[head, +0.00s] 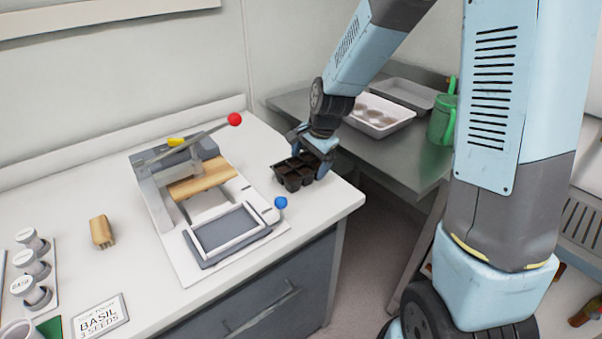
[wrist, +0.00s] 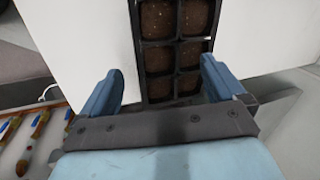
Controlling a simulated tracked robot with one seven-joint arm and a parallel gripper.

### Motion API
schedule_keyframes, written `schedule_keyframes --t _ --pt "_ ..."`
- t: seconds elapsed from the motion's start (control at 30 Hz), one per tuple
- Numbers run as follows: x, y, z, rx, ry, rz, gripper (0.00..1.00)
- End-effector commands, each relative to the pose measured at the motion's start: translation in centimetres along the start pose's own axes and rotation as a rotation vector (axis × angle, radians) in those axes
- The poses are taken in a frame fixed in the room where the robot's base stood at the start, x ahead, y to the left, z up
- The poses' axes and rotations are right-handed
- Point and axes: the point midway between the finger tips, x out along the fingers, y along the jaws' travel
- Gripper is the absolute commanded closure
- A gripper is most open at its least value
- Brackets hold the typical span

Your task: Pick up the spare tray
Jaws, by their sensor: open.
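A small black cell tray (head: 292,176), its cells filled with brown soil, sits on the white counter near its right end. I take it to be the spare tray. In the wrist view, the tray (wrist: 175,42) runs from the top edge down between my fingers. My gripper (head: 313,152) is at the tray's far right end in the head view. In the wrist view, my gripper (wrist: 161,72) is open, one finger on each side of the tray, with gaps on both sides.
A press-like device (head: 180,180) with a red-knobbed lever stands left of the tray, and a blue ball (head: 281,202) is close by. A white tray (head: 402,114) with round pots and a green watering can (head: 442,120) stand on a steel table (head: 405,157) at right.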

Motion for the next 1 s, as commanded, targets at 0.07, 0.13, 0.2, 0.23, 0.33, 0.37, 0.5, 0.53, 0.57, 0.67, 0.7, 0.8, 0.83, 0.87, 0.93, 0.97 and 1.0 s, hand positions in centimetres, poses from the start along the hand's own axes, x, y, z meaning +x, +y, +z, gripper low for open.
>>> schedule_keyframes --t 0.07,0.13,0.2,0.23,0.33,0.37,0.5,0.53,0.57,0.67,0.7,0.8,0.83,0.87,0.93,0.97,1.0 --pt "1.1 0.2 -0.1 0.0 -0.003 0.003 0.04" --pt "1.9 0.1 -0.1 -0.001 -0.001 0.002 0.04" --pt "2.5 0.1 -0.1 0.0 -0.002 0.002 0.04" --pt "2.8 0.1 -0.1 0.0 -0.001 0.002 0.04" --pt "3.2 0.1 -0.2 0.001 0.0 0.0 0.04" --pt "3.3 0.1 -0.2 0.001 0.0 0.0 0.04" --pt "3.3 0.1 -0.2 0.001 0.0 0.0 0.04" --pt "3.3 0.1 -0.2 0.001 0.0 0.0 0.04" --pt "3.3 0.1 -0.2 0.001 0.0 0.0 0.04" --pt "3.3 0.1 -0.2 0.001 0.0 0.0 0.09" --pt "3.3 0.1 -0.2 0.001 0.0 0.0 0.13" --pt "3.3 0.1 -0.2 0.001 0.0 0.0 0.23" --pt "3.3 0.1 -0.2 0.001 0.0 0.0 0.26" --pt "3.3 0.1 -0.2 0.001 0.0 0.0 0.28" --pt "3.3 0.2 -0.2 0.001 0.0 0.001 0.35" --pt "3.3 0.2 -0.2 0.001 0.0 0.001 0.38" --pt "3.3 0.2 -0.2 0.002 0.0 0.001 0.42"
